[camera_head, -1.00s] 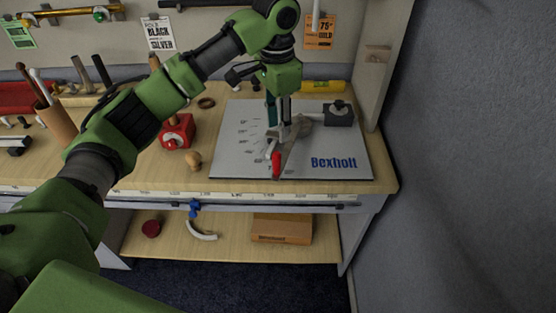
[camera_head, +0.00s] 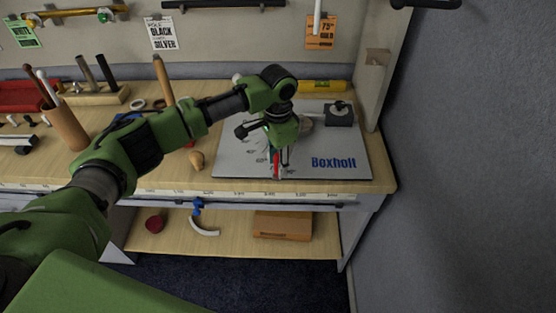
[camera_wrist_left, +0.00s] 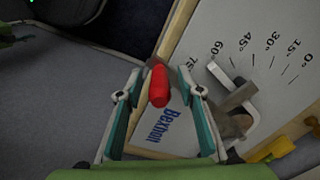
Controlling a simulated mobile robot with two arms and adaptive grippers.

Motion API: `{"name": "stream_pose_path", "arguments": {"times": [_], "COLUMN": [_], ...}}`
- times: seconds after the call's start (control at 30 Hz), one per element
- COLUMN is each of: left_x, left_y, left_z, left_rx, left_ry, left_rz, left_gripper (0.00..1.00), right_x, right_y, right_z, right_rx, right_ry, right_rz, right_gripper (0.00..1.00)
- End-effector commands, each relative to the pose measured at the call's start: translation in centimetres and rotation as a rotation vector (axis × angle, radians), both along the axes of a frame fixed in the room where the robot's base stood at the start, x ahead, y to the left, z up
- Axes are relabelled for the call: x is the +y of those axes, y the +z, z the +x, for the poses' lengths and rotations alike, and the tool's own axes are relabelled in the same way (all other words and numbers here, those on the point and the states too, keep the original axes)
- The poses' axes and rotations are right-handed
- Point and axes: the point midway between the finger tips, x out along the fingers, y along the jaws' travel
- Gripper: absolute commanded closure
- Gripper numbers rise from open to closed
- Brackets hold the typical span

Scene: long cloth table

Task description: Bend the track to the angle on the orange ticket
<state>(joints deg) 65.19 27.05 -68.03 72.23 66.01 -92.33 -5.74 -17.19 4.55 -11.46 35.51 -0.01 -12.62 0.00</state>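The orange ticket (camera_head: 320,33) hangs on the back wall and reads 75° with a second line that looks like GOLD. A white board (camera_head: 340,167) marked Bexholt lies on the bench; its angle scale (camera_wrist_left: 250,45) runs from 0° to 75°. A red handle (camera_wrist_left: 158,86) shows near the board's front edge, by the 75° end in the wrist view. My left gripper (camera_wrist_left: 160,95) is open, with one finger on each side of the handle; contact is not clear. A bent white piece (camera_wrist_left: 222,76), perhaps the track, lies by a grey metal part. My right gripper is not in view.
A dark block (camera_head: 340,114) stands at the board's back right, near a yellow level (camera_head: 322,86). A wooden knob (camera_head: 196,160) stands left of the board. A brown cup of sticks (camera_head: 68,128) is farther left. A lower shelf (camera_head: 180,245) holds a wooden box (camera_head: 283,225).

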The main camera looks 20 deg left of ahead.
Motion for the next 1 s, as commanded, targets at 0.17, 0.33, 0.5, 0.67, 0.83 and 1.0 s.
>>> {"name": "stream_pose_path", "arguments": {"times": [0.17,0.33,0.5,0.67,0.83,1.0], "left_x": [0.0,0.0,0.0,-0.5,-1.5,-1.6], "left_y": [-0.2,-0.1,-0.1,0.1,0.2,-0.1], "left_z": [0.0,0.0,0.0,0.0,-0.1,0.0], "left_rx": [0.000,0.000,0.000,0.001,0.003,0.001], "left_ry": [0.000,0.000,0.000,0.012,0.052,0.059], "left_rz": [0.000,0.000,0.000,-0.001,-0.003,-0.002], "left_gripper": [0.66,0.86,1.00,1.00,1.00,1.00], "right_x": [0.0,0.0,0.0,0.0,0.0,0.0], "right_y": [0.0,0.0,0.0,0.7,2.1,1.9], "right_z": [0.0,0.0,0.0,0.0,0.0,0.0], "right_rx": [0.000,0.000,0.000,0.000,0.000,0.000], "right_ry": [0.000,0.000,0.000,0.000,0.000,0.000], "right_rz": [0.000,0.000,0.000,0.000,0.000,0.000], "right_gripper": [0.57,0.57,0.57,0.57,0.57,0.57]}}
